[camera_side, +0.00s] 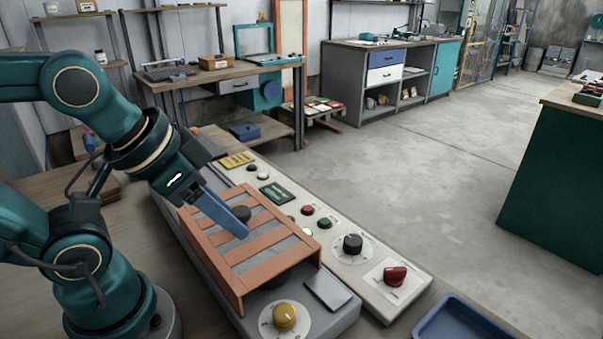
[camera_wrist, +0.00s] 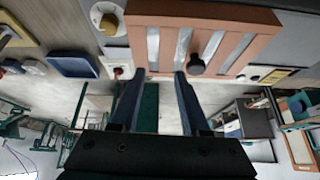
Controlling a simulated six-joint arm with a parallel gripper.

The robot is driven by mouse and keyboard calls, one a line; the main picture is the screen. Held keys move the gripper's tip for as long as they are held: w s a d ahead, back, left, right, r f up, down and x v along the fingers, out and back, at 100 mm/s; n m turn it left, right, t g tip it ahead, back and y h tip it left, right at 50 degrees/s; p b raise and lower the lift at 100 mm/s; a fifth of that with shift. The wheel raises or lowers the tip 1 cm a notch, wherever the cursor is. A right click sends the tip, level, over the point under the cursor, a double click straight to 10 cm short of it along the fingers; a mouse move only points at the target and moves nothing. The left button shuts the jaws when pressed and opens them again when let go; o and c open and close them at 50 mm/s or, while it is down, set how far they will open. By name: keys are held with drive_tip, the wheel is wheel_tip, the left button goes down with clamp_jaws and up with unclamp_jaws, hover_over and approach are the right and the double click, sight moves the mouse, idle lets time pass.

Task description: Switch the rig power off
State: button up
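A long pale control panel (camera_side: 375,265) runs beside a grey base in the side view. At its near end a red rotary knob (camera_side: 395,276) sits on a white plate; a small red piece (camera_wrist: 118,71) shows in the wrist view beside the left finger. A black dial (camera_side: 352,243), a red button (camera_side: 307,210), a green button (camera_side: 325,222) and a dark display (camera_side: 277,193) are farther along. Which control is the rig power is not readable. My gripper (camera_side: 240,232) is above the orange slatted rack; in the wrist view (camera_wrist: 158,72) its fingers are apart and empty.
The orange rack (camera_side: 270,245) stands over the grey base and carries a dark round knob (camera_side: 241,213). A yellow knob (camera_side: 285,317) is on the base's near end. A blue tray (camera_side: 465,318) lies at the lower right. Open floor lies beyond the panel.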

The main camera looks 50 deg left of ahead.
drive_tip(key=w+d+r+m+t+h, duration=0.1)
drive_tip(key=w+d+r+m, duration=0.3)
drive_tip(key=w, duration=0.5)
drive_tip(key=m+g+h, duration=0.1)
drive_tip(key=m+g, duration=0.1)
drive_tip(key=g, duration=0.1)
hover_over(395, 269)
drive_tip(key=s+a, duration=0.2)
drive_tip(key=f, duration=1.2)
drive_tip(key=shift+d+f, duration=0.2)
drive_tip(key=shift+d, duration=0.05)
drive_tip(key=shift+x, duration=2.55)
drive_tip(key=shift+s+d, duration=0.1)
clamp_jaws()
